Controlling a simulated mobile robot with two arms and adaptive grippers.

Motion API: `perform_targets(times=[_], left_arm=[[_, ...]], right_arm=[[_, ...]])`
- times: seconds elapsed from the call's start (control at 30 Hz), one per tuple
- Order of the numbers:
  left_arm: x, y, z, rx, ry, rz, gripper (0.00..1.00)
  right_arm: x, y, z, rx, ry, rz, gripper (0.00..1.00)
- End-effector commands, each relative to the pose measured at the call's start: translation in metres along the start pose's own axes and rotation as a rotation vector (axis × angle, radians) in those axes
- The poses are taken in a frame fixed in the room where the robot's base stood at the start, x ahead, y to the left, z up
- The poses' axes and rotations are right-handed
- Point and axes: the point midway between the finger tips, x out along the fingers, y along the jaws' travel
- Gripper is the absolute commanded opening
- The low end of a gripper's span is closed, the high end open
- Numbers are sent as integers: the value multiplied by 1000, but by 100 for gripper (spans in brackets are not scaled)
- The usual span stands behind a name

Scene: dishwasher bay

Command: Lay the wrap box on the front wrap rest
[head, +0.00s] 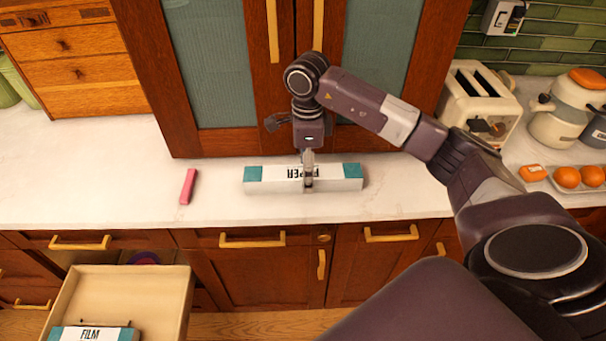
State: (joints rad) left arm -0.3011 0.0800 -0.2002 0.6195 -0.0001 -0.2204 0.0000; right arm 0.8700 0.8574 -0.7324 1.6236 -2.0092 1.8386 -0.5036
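A long white wrap box (340,178) with teal ends and upside-down lettering that looks like PAPER lies on the counter, in front of the cabinet doors. My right gripper (308,172) points down over its middle. A finger overlaps the box's top and front; whether the fingers are closed on it is not clear. A second white and teal box marked FILM (97,334) lies in the open drawer (133,294) at the lower left, cut off by the picture edge. I cannot make out the front wrap rest for certain. My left gripper is not in view.
A pink block (188,186) lies on the counter left of the box. A toaster (479,106), a lidded pot (562,108) and a tray with orange fruit (567,177) stand at the right. The counter (90,170) at the left is clear.

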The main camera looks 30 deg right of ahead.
Motion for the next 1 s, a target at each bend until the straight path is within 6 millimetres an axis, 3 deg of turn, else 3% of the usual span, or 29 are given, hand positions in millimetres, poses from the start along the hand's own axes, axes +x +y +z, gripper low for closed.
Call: perform_targets(times=[0.33,0.8,1.0], left_arm=[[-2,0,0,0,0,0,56],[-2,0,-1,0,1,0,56],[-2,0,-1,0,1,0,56]], right_arm=[[9,0,0,-1,-1,0,58],[8,0,0,-1,-1,-1,8],[8,0,0,-1,-1,-1,8]])
